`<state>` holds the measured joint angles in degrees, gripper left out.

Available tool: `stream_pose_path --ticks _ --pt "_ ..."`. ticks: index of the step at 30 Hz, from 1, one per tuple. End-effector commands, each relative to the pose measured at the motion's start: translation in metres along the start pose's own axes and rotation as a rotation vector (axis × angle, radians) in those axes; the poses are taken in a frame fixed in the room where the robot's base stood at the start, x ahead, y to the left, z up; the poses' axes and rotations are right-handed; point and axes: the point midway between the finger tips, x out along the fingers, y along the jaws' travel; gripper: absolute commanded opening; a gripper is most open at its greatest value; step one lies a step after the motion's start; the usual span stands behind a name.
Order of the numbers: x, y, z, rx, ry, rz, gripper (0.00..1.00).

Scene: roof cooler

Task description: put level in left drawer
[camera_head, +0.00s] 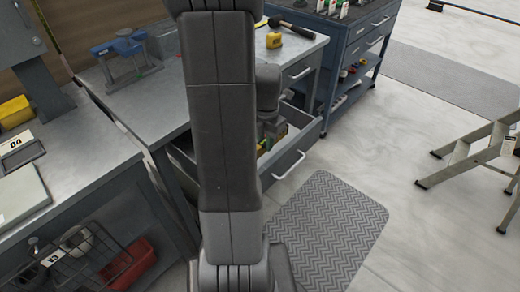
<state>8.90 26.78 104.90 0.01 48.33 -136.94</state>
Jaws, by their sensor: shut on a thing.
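The left drawer (297,153) of the grey workbench is pulled open, with its silver handle facing the floor mat. My gripper (272,134) points down at the open drawer, partly hidden behind my own arm. It is shut on a small yellow-green thing, which looks like the level (280,132). Most of the level is hidden, and I cannot tell whether it touches the drawer's bottom. More yellow and green shows low inside the drawer, too small to name.
A blue vise (120,45), a yellow tape measure (274,40) and a hammer (290,26) are on the workbench. A closed drawer (300,72) is to the right. A blue tool cart (350,50) stands behind. A stepladder (480,150) stands right; the patterned mat (330,225) is clear.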

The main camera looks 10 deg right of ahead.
Motion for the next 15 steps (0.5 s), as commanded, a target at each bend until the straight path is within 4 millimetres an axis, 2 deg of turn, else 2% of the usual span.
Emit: stream_pose_path --ticks 5,11,15 --pt "0.014 0.000 0.000 0.001 0.001 -0.001 0.00" --pt "0.042 0.000 0.000 0.001 0.001 -0.001 0.00" --pt "0.043 0.000 0.000 0.001 -0.001 0.001 0.00"
